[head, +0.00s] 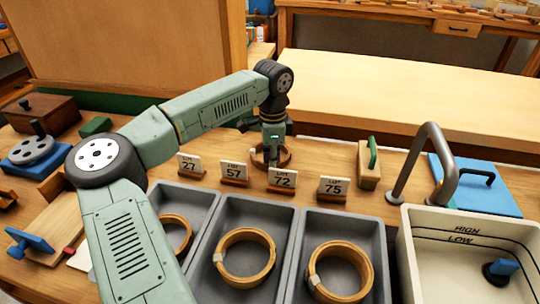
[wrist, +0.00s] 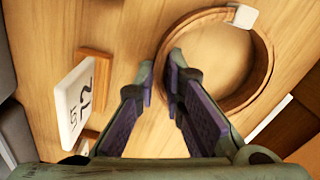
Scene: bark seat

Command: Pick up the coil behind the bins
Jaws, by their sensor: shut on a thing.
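A wooden coil (head: 284,158) with a pale tag is behind the row of grey bins, back of the lot cards. It is partly hidden by my gripper (head: 270,157) in the head view. In the wrist view the coil (wrist: 262,88) shows as a ring at upper right, with its pale tag at the top. My gripper (wrist: 160,75) points down at the coil's left side, its two fingers shut on the ring's wall. I cannot tell whether the coil is clear of the table.
Three grey bins (head: 287,206) hold one coil each. Lot cards 27, 57, 72 (head: 283,179) and 75 (head: 333,188) stand close behind them. A wooden block with a green handle (head: 369,163) stands right. A white basin (head: 411,241) with a grey tap is far right.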

